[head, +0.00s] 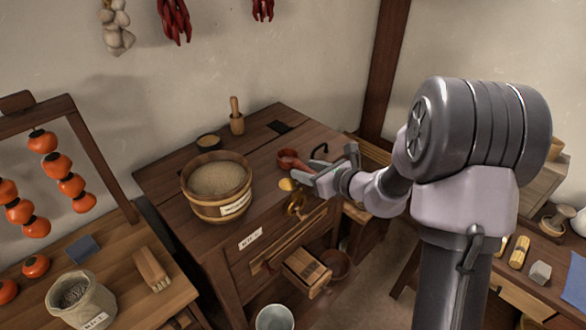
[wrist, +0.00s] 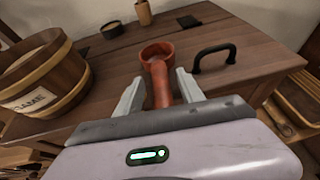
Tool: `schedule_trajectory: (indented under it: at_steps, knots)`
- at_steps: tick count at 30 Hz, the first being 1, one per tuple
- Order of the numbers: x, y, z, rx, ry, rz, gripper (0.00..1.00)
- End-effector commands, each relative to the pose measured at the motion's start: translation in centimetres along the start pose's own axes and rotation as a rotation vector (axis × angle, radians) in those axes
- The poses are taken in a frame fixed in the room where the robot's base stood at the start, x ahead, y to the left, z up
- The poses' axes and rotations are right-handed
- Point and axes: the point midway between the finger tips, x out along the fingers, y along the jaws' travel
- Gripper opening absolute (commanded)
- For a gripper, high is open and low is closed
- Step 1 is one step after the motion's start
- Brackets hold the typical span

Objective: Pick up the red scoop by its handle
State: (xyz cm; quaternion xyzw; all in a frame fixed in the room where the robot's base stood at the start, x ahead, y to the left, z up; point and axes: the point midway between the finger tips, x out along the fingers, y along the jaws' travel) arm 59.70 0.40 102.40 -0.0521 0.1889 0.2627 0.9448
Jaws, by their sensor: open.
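The red scoop (wrist: 158,52) lies on the dark wooden cabinet top (wrist: 110,72), its round bowl away from me and its handle pointing toward my gripper. In the head view the scoop (head: 288,159) is near the cabinet's right side, its handle partly hidden by my gripper. My gripper (wrist: 158,88) is open, with one finger on each side of the scoop's handle. I cannot tell whether either finger touches it. The near end of the handle is hidden behind the gripper body in the wrist view.
A wooden tub of grain (head: 217,188) stands left of the scoop. A black curved handle (wrist: 214,57) rises just right of it. A small dark bowl (head: 208,142) and a wooden pestle (head: 236,118) stand at the back. The cabinet top between them is clear.

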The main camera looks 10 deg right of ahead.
Motion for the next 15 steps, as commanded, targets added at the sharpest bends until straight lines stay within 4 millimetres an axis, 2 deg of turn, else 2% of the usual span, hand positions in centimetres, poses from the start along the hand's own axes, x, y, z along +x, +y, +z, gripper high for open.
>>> schedule_trajectory:
  at_steps: [2, 8, 12, 15]
  knots:
    - [0.55, -0.01, -0.02, 0.001, -0.001, -0.001, 0.45]
    - [0.53, -0.03, 0.1, 0.0, -0.001, -0.002, 0.43]
    - [0.51, -0.03, 0.09, 0.0, -0.001, -0.001, 0.16]
    - [0.51, -0.03, 0.09, 0.0, 0.0, -0.001, 0.0]
